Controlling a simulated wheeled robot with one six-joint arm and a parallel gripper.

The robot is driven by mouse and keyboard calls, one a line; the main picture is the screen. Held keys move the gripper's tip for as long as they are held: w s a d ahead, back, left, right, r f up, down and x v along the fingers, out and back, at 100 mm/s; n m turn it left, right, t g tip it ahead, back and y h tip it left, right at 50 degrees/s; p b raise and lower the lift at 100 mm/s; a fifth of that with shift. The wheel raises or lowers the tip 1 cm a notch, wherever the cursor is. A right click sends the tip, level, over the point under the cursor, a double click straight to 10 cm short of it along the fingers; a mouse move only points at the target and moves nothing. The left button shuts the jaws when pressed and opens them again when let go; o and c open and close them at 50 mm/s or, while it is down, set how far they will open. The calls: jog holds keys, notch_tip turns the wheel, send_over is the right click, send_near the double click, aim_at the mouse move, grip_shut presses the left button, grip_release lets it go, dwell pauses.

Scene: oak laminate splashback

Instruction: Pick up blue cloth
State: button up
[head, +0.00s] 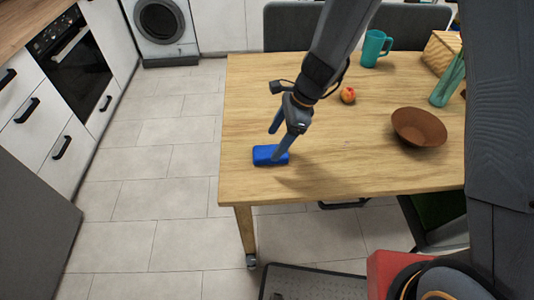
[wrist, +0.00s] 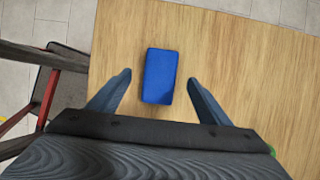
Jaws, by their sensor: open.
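The blue cloth (head: 268,155) is a folded, block-shaped bundle lying flat on the wooden table near its left front corner. In the wrist view the blue cloth (wrist: 159,76) lies between and slightly beyond the two fingers. My gripper (head: 280,143) is open above the cloth, its fingers pointing down; in the head view a fingertip overlaps the cloth's upper edge. In the wrist view my gripper (wrist: 158,78) has one finger on each side of the cloth, with a gap at both sides. I cannot tell whether a finger touches it.
The table (head: 350,165) also holds a brown bowl (head: 419,128), a peach-coloured fruit (head: 348,95), a teal mug (head: 374,49) and a wicker basket (head: 443,54). A green glass vase (head: 447,85) stands at the right. The table around the cloth is clear. Dark chairs stand behind.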

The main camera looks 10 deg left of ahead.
aim_at(271, 152)
jog(key=shift+d+p+x, duration=0.2)
jog(key=shift+p+x, duration=0.05)
jog(key=shift+x, duration=0.9)
jog(key=shift+d+p+x, duration=0.15)
jog(key=shift+p+x, duration=0.1)
jog(key=shift+x, duration=0.9)
jog(key=shift+w+f, duration=0.1)
jog(key=shift+f, duration=0.1)
jog(key=c, duration=1.2)
notch_tip(271, 152, up, 10)
jog(key=shift+b, duration=0.5)
